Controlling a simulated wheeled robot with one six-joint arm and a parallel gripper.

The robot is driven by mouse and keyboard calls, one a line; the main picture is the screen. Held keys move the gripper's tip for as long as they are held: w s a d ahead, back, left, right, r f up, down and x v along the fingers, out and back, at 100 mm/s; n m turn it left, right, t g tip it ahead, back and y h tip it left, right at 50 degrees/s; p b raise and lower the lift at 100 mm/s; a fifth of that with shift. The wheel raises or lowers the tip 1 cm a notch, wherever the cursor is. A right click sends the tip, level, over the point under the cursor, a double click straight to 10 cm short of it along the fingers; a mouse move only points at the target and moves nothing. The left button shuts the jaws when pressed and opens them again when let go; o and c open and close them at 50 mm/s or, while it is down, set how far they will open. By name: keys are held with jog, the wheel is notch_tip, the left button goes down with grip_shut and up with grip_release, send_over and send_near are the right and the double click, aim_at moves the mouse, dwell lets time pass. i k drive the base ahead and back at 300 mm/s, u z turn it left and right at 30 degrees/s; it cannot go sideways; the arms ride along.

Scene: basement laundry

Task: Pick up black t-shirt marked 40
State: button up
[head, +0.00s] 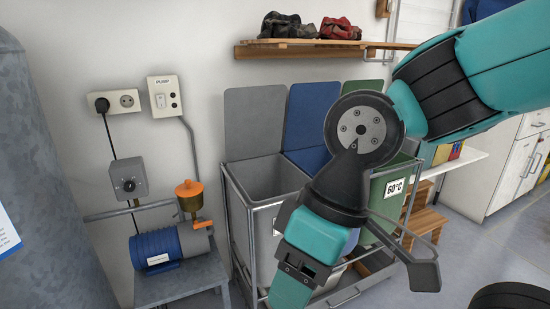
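I cannot make out a black t-shirt marked 40 in the head view. My arm reaches down from the upper right, and its end, with my gripper (297,272), is low in the middle, in front of the laundry bins. Its fingers are not clear, so I cannot tell whether it is open or shut, and I see no cloth in it. The arm hides much of the bins and whatever lies behind it.
A grey bin (262,180), a blue bin with its lid (308,112) raised and a green bin (377,190) labelled 60°C stand in a metal frame. Dark and red bundles lie on a wooden shelf (300,49). A blue pump (160,250) stands left. Floor is open at right.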

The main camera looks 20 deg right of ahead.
aim_at(274, 25)
jog(key=u, duration=0.05)
jog(key=k, duration=0.65)
jog(key=z, duration=0.6)
jog(key=i, duration=0.45)
jog(key=z, duration=0.75)
jog(key=i, duration=0.7)
jog(key=u, duration=0.1)
